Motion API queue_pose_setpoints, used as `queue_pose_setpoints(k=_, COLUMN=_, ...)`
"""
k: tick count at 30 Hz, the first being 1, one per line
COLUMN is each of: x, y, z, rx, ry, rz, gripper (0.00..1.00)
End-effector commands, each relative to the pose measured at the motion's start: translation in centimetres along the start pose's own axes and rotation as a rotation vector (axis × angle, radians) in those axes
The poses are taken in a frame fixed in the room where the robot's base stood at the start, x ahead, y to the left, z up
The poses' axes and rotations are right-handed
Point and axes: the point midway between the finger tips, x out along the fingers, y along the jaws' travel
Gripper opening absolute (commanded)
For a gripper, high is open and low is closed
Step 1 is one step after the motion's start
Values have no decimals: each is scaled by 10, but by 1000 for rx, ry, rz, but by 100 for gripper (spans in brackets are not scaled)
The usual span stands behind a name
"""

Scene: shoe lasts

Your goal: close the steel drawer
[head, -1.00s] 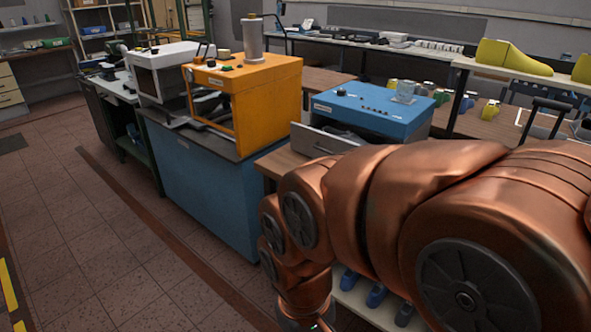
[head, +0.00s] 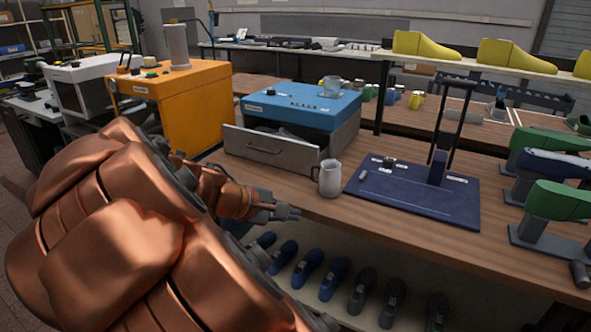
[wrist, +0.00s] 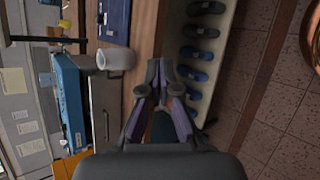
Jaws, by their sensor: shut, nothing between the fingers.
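The steel drawer (head: 268,151) stands pulled out from the blue-topped cabinet (head: 300,108) on the wooden bench. Its front has a bar handle, and dark contents show inside. In the wrist view the drawer front (wrist: 104,112) lies left of my gripper. My gripper (head: 290,213) is shut and empty, in front of the bench edge, right of and nearer than the drawer, apart from it.
A grey-white jug (head: 330,178) stands on the bench just right of the drawer. A dark blue mat (head: 415,205) with a black stand lies further right. Dark shoe lasts (head: 308,267) line the shelf below. An orange machine (head: 200,95) is at left.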

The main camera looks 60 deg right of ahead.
Motion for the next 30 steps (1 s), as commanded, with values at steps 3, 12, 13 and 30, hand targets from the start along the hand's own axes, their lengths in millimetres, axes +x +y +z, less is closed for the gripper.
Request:
queue_pose_setpoints(k=3, x=27, y=44, z=-17, rx=-101, ry=-80, rz=161, gripper=0)
queue_pose_setpoints(k=12, x=77, y=123, z=-91, rx=-497, ry=-242, rz=494, gripper=0)
queue_pose_setpoints(k=13, x=82, y=127, z=-101, rx=-545, ry=-255, rz=520, gripper=0)
queue_pose_setpoints(k=30, x=171, y=105, z=-249, rx=-1190, ry=-300, rz=754, gripper=0)
